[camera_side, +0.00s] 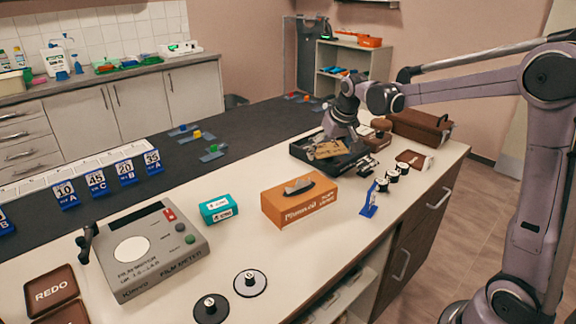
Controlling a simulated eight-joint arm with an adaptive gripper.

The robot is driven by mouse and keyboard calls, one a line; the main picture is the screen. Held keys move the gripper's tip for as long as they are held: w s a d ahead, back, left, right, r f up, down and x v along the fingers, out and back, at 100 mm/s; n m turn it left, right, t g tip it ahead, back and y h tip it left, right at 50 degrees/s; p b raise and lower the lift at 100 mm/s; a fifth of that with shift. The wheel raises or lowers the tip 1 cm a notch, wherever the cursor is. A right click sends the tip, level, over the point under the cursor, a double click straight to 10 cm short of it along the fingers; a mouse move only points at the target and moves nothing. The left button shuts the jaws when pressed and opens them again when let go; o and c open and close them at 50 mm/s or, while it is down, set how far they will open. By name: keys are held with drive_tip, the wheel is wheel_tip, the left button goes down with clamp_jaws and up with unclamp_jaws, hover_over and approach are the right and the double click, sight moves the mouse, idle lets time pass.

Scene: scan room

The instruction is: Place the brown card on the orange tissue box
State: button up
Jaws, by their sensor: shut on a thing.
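The brown card (327,150) is a flat tan-brown piece at the black tray (303,155), right of the picture's middle. My gripper (346,138) points down at the card's far right edge and is shut on it. The fingertips are small and partly hidden, and I cannot tell whether the card touches the tray. The orange tissue box (290,211) stands on the white counter, nearer the camera and left of the gripper.
A teal box (218,208) and a grey film meter (148,254) stand left of the tissue box. A blue stand (369,201) and several black-and-white spools (393,176) stand to its right. A brown case (420,125) lies behind.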

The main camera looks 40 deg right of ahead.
hover_over(298, 186)
drive_tip(key=s, duration=0.2)
drive_tip(key=f, duration=0.4)
drive_tip(key=shift+w+a+f, duration=0.25)
drive_tip(key=shift+a+f, duration=0.1)
drive_tip(key=shift+f, duration=2.05)
drive_tip(key=shift+f, duration=0.1)
drive_tip(key=o, duration=0.9)
drive_tip(key=v, duration=1.2)
drive_tip(key=s+a+f+n+t+y, duration=0.1)
drive_tip(key=s+a+n, duration=0.1)
drive_tip(key=s, duration=0.8)
drive_tip(key=s+a+f+n+t, duration=0.1)
drive_tip(key=s+a, duration=0.4)
drive_tip(key=s, duration=0.6)
drive_tip(key=shift+s+f+n+t+y, duration=0.2)
drive_tip(key=shift+f+n+t+y, duration=0.25)
drive_tip(key=shift+n, duration=0.25)
